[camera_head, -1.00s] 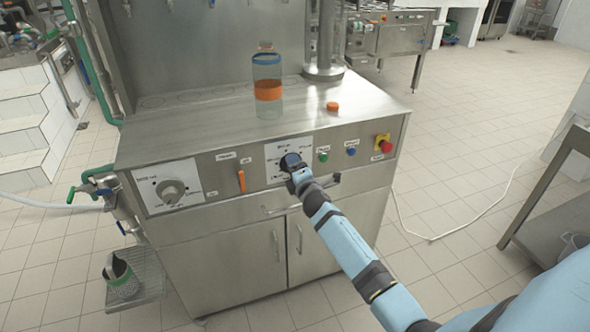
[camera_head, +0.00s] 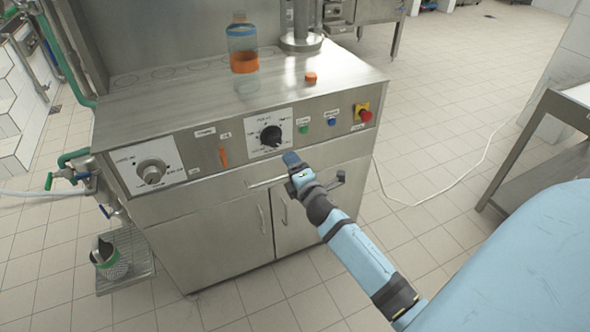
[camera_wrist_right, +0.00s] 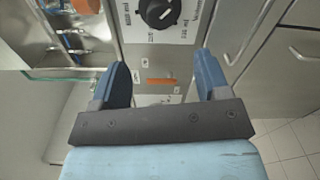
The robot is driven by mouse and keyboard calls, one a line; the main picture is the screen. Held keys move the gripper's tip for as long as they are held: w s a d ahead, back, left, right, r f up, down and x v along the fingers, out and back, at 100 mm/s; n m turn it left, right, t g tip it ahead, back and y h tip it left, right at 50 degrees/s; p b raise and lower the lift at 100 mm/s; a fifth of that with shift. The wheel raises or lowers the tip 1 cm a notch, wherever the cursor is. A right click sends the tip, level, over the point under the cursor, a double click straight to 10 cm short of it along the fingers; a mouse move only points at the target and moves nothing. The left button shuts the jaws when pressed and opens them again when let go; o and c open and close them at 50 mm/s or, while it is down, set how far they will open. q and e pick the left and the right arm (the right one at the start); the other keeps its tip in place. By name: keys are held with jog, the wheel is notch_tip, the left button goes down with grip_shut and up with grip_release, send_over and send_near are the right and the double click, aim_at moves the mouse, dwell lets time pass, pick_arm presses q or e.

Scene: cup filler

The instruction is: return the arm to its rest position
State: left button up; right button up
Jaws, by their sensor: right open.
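My right gripper (camera_head: 291,160) is in front of the steel machine's front panel, just below the black knob (camera_head: 271,136), and apart from it. In the right wrist view the two blue fingers of this gripper (camera_wrist_right: 166,82) are spread wide with nothing between them. The black knob also shows in that view (camera_wrist_right: 159,12), beyond the fingertips. My right arm (camera_head: 355,252) comes in from the lower right. My left gripper is not in view.
The steel machine (camera_head: 215,235) fills the middle. A bottle with an orange band (camera_head: 242,62) and an orange cap (camera_head: 310,78) stand on its top. A red button (camera_head: 365,115) sits at the panel's right. A steel table (camera_head: 540,150) stands at the right; tiled floor lies between.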

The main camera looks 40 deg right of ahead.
jog(key=shift+s+a, duration=0.1)
jog(key=shift+s, duration=0.4)
